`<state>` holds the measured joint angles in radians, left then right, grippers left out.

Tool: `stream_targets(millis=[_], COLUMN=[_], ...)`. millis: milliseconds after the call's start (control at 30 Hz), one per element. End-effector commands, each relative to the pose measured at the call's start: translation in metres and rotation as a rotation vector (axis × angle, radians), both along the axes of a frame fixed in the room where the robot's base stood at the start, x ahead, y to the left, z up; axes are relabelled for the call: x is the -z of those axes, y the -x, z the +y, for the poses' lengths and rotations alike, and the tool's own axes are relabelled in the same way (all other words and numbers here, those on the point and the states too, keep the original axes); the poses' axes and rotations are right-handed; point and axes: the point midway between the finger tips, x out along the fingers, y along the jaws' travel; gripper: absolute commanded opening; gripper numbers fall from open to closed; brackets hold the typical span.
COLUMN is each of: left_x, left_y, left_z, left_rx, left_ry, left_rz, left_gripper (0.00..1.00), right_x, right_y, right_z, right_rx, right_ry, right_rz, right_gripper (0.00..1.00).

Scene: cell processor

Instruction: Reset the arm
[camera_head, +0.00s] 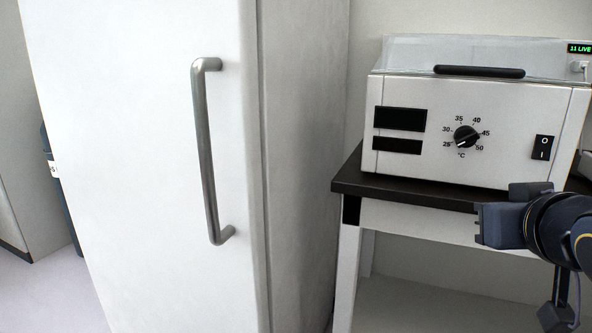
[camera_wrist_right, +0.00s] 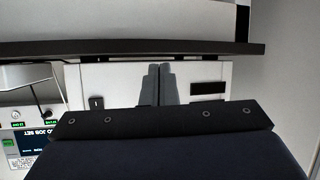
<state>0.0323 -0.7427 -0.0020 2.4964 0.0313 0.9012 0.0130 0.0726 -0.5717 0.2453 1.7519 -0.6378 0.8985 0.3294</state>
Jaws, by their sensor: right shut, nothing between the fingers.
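My right gripper (camera_head: 482,224) comes in from the right in the head view, in front of the dark table edge and below the white incubator (camera_head: 420,165). In the right wrist view its two grey fingers (camera_wrist_right: 158,85) are together, with nothing between them. The incubator's white front (camera_wrist_right: 120,85) is behind the fingers there, with its switch and dark display. The incubator's dial (camera_head: 467,136) is partly behind nothing and shows clearly in the head view. My left gripper is not in view.
A tall white cabinet door (camera_head: 150,150) with a vertical metal handle (camera_head: 207,150) stands at left. The incubator sits on a dark-topped table (camera_head: 400,190). A device with a lit screen (camera_wrist_right: 38,138) is at the left of the wrist view. Floor shows at lower left.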

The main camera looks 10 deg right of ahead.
Motion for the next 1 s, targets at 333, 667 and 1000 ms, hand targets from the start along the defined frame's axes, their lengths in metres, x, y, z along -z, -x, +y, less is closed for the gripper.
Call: stream_targets(millis=[333, 667, 1000], left_x=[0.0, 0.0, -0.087], left_y=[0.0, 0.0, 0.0], left_z=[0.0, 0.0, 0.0], left_rx=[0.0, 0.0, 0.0], left_ry=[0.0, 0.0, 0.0], left_rz=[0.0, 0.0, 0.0], left_gripper=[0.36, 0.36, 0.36], right_x=[0.21, 0.305, 0.216], right_y=[0.051, 0.109, 0.108], right_z=[0.067, 0.125, 0.125], right_rx=[-0.204, -0.315, -0.314], right_ry=[-0.304, -0.548, -0.545], right_rz=[0.412, 0.604, 0.601], right_gripper=[0.0, 0.0, 0.0])
